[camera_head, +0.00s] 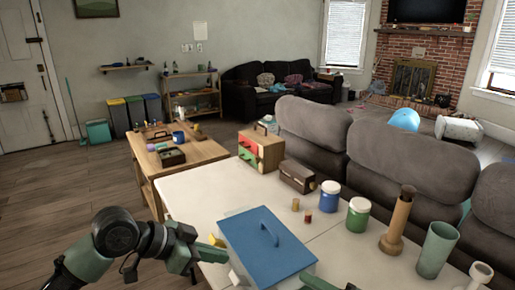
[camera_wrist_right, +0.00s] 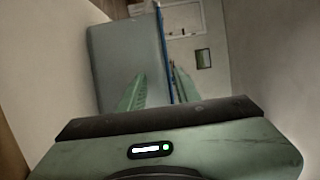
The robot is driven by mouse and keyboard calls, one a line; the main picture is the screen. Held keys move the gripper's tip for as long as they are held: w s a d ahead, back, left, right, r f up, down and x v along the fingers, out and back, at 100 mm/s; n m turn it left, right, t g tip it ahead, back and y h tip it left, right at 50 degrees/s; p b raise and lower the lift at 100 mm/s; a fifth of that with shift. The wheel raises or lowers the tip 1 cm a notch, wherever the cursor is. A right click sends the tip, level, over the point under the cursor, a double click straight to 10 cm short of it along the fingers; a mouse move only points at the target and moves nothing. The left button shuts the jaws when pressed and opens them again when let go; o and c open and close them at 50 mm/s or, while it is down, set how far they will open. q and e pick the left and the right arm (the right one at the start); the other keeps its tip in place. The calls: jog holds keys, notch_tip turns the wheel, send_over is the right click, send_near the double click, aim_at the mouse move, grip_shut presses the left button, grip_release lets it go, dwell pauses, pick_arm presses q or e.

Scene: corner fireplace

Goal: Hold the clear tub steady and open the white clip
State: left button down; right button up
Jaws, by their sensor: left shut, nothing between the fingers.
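The clear tub (camera_head: 308,268) stands on the white table under a blue lid (camera_head: 258,240) with a raised blue handle. A small white piece at its near left corner looks like the white clip (camera_head: 235,278). My left gripper (camera_head: 218,247) is shut and empty, just left of the lid. Only a green bit of my right gripper (camera_head: 315,283) shows at the bottom edge of the head view. In the right wrist view its fingers (camera_wrist_right: 158,72) are apart, by the edge of the blue lid (camera_wrist_right: 162,52) and the greyish tub wall (camera_wrist_right: 125,55). Contact cannot be told.
On the white table (camera_head: 190,195), blue-and-white (camera_head: 330,196) and green-and-white (camera_head: 357,215) jars, a brown wooden cylinder (camera_head: 397,220) and a green cup (camera_head: 436,250) stand to the right. A wooden box (camera_head: 262,148) is behind. A grey sofa (camera_head: 385,165) borders the far side.

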jog(key=o, duration=0.6)
